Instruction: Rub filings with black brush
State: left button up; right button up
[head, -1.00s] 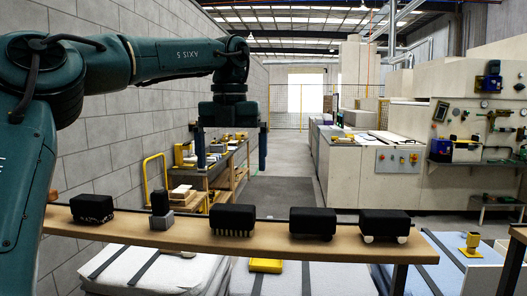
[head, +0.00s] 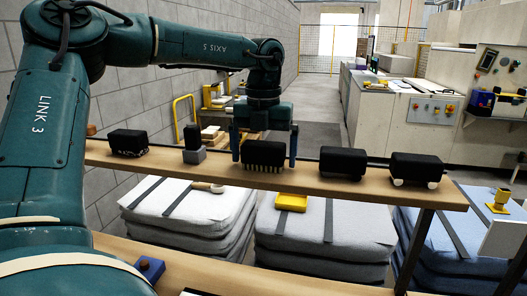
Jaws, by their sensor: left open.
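The black brush (head: 264,149) stands bristles down on a narrow wooden shelf (head: 330,187), in the middle of a row of black-topped items. Pale bristles show under its black body. My left gripper (head: 265,147) is open and points down over it, one finger at each side of the brush. I cannot tell whether the fingers touch it. My right gripper is not in view. I cannot make out any filings.
The row also holds a black block (head: 128,142), a black-topped grey block (head: 193,142), a plain black block (head: 343,161) and one with white wheels (head: 417,168). Below lie wrapped stacks, a yellow tray (head: 291,201) and a wooden-handled tool (head: 208,187).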

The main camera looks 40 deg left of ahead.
pick_arm(q)
jog(key=shift+f, duration=0.2)
jog(key=c, duration=0.9)
jog(key=o, duration=0.7)
jog(key=shift+r, duration=0.2)
jog(key=shift+r, duration=0.8)
jog(key=c, duration=0.8)
